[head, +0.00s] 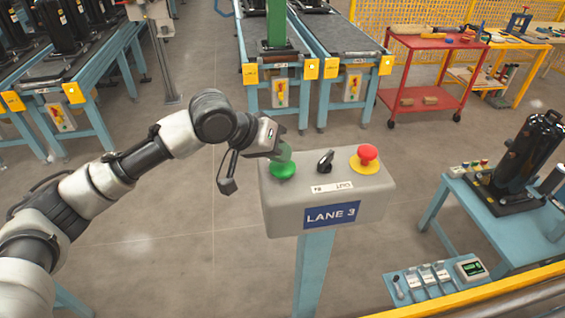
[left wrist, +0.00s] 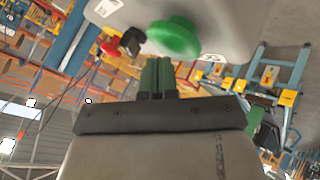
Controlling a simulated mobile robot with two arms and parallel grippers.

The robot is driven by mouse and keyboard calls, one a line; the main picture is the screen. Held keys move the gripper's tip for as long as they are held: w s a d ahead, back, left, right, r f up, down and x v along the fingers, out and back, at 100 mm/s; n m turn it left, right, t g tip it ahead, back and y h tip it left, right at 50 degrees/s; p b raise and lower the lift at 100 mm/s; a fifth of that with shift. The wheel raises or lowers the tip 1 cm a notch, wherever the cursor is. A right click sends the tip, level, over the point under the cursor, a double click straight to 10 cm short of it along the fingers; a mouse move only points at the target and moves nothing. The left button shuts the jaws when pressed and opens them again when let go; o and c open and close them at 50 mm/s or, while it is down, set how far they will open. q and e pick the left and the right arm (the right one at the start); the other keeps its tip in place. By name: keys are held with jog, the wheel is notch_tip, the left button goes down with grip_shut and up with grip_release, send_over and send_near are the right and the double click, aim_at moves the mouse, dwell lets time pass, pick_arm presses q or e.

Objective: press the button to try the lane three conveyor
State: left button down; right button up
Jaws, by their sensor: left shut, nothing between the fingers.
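The LANE 3 control box (head: 325,190) stands on a blue post in the middle of the head view. On its top are a green button (head: 283,170) at the left, a black selector switch (head: 325,161) in the middle and a red mushroom button (head: 367,158) on a yellow disc at the right. My left gripper (head: 284,152) is shut and empty, right by the green button. In the left wrist view the closed fingertips (left wrist: 157,64) point at the green button (left wrist: 175,38), with a small gap seeming to show. Whether they touch is hard to tell. My right gripper is not seen.
Blue conveyors (head: 275,65) stand behind the box, with a red cart (head: 430,75) to their right. A blue table (head: 500,215) with a black compressor (head: 525,150) is at the right. A yellow rail (head: 500,300) crosses the lower right. Floor is clear around the post.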

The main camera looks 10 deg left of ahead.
pick_arm(q)
jog(key=shift+f, duration=0.35)
dwell(0.4)
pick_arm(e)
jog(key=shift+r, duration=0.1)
pick_arm(q)
jog(key=shift+r+p, duration=1.05)
jog(key=shift+p, duration=0.3)
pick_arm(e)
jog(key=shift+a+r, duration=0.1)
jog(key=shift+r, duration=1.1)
pick_arm(q)
notch_tip(320, 180, up, 5)
jog(key=p, duration=0.5)
jog(key=shift+p, duration=0.4)
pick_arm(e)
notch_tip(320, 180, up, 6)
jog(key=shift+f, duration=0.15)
